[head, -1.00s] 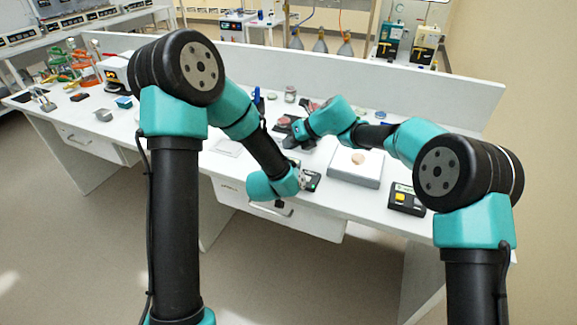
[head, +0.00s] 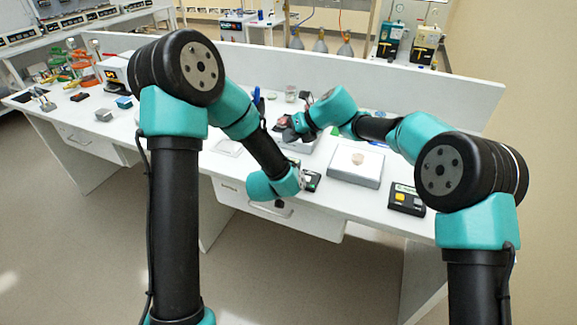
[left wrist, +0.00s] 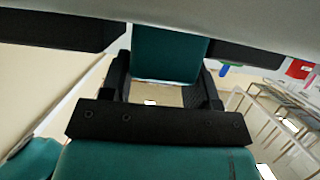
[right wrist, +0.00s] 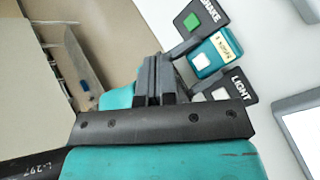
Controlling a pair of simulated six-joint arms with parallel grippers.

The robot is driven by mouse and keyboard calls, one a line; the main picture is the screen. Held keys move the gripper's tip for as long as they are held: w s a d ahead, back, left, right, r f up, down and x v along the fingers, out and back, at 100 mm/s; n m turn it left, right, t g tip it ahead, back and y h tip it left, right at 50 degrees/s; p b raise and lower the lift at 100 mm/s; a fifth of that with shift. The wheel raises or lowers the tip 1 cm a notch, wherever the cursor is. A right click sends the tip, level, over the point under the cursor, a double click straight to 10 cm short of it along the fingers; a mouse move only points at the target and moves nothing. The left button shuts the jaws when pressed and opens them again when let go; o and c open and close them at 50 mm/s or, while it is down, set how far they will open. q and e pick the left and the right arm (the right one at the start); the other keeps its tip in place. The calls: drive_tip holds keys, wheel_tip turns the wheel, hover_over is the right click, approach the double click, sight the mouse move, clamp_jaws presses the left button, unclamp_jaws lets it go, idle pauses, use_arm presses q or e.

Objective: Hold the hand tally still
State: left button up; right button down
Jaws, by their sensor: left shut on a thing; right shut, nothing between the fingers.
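The hand tally, a teal box with a white button and a label, shows in the right wrist view (right wrist: 207,54) between two black boxes. Its teal body also shows in the left wrist view (left wrist: 170,55), between the fingers of my left gripper (left wrist: 170,88), which is shut on it. In the head view my left gripper (head: 303,180) is at the bench's front edge and the tally is mostly hidden. My right gripper (right wrist: 156,78) is shut and empty. In the head view my right gripper (head: 287,132) is farther back over the bench.
The black boxes, marked SHAKE (right wrist: 208,12) with a green button and LIGHT (right wrist: 238,86), flank the tally closely. A grey-topped device (head: 343,175) bearing a tan disc and a black box with a yellow button (head: 405,206) stand to the right. A drawer handle is below.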

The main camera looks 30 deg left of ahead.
drive_tip(key=shift+f, duration=3.65)
drive_tip(key=shift+f, duration=0.15)
drive_tip(key=shift+f, duration=0.25)
drive_tip(key=shift+f, duration=0.75)
drive_tip(key=shift+r, duration=1)
drive_tip(key=shift+r, duration=0.1)
drive_tip(key=shift+r, duration=2.45)
